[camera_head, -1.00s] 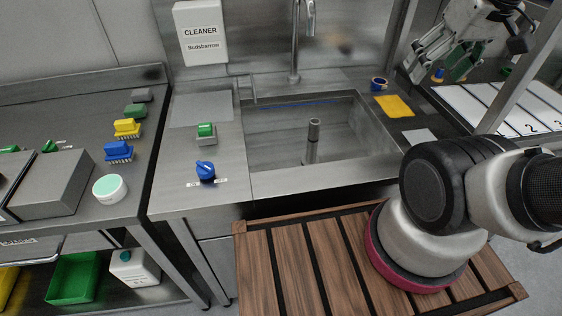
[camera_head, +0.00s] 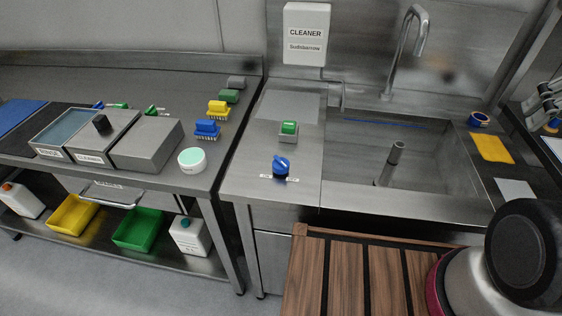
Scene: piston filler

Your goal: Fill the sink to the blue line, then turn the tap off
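The steel sink (camera_head: 350,165) is set into the counter at the right, with a blue line (camera_head: 378,123) along its upper back wall. A grey upright pipe (camera_head: 390,162) stands in the basin. I cannot make out a water surface or a stream. The curved tap spout (camera_head: 411,42) rises behind the sink. A blue knob (camera_head: 281,166) with small labels at its sides sits on the counter left of the basin. A green button (camera_head: 289,128) on a grey block is behind it. My gripper (camera_head: 541,104) is only partly in view at the right edge, far from the knob.
A cleaner dispenser (camera_head: 306,34) hangs on the back wall. Blue (camera_head: 207,130) and yellow (camera_head: 218,109) brushes and a round tub (camera_head: 192,160) stand on the left counter, beside labelled containers. A yellow cloth (camera_head: 491,148) lies right of the sink. A slatted wooden platform (camera_head: 345,280) is in front.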

